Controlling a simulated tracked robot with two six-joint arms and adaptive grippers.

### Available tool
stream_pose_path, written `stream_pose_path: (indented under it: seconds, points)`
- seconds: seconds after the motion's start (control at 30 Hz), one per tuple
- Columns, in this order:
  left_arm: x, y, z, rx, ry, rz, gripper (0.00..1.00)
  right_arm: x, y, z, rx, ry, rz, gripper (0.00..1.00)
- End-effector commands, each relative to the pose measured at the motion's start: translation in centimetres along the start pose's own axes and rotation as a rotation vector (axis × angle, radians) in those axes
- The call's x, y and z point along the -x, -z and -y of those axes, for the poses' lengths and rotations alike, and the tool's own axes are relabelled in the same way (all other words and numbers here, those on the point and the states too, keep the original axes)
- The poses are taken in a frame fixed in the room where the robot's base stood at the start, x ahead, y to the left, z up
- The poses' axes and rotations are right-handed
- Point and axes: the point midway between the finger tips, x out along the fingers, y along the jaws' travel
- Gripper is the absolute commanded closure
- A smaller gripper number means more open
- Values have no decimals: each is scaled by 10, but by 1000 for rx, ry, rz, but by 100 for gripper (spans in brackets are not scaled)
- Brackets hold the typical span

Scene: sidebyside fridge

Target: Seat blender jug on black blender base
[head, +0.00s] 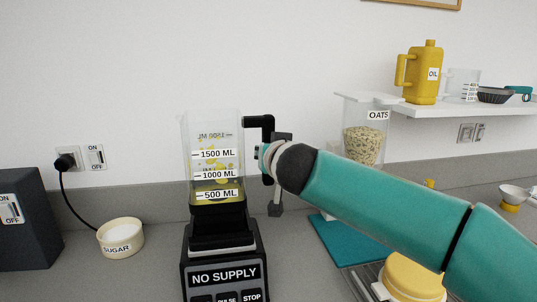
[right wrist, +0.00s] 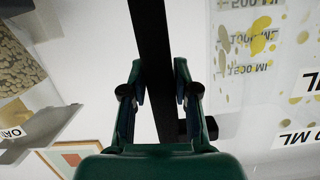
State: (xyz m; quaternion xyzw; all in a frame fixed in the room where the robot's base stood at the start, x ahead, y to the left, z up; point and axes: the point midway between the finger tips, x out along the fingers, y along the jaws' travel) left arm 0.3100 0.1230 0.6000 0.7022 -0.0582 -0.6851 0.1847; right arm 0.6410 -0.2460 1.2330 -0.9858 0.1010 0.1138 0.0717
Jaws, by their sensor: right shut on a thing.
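The clear blender jug (head: 213,160) stands upright over the black blender base (head: 222,270), with yellow pieces inside and a dark collar at its bottom. The collar meets or overlaps the top of the base in the picture; I cannot tell whether it is fully seated. My right gripper (head: 272,165) is at the right side of the jug, shut on its black handle. In the right wrist view the handle (right wrist: 151,40) runs between the two fingers of my right gripper (right wrist: 158,95), with the jug wall (right wrist: 285,85) to the right. My left gripper is not in view.
A sugar bowl (head: 121,238) and a dark appliance (head: 30,225) stand at the left, with a cord to the wall socket. An oats container (head: 365,130) stands behind my right arm. A shelf (head: 450,108) holds a yellow oil can (head: 424,75). A teal board (head: 335,245) lies right of the base.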

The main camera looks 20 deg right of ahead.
Motion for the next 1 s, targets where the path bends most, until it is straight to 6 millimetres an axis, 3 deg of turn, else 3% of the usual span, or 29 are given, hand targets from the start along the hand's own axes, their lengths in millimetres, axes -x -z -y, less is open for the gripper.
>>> stream_pose_path:
  seconds: [1.0]
  points:
    - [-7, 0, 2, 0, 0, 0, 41, 3, 3, -3, -5, -1, -6, 100]
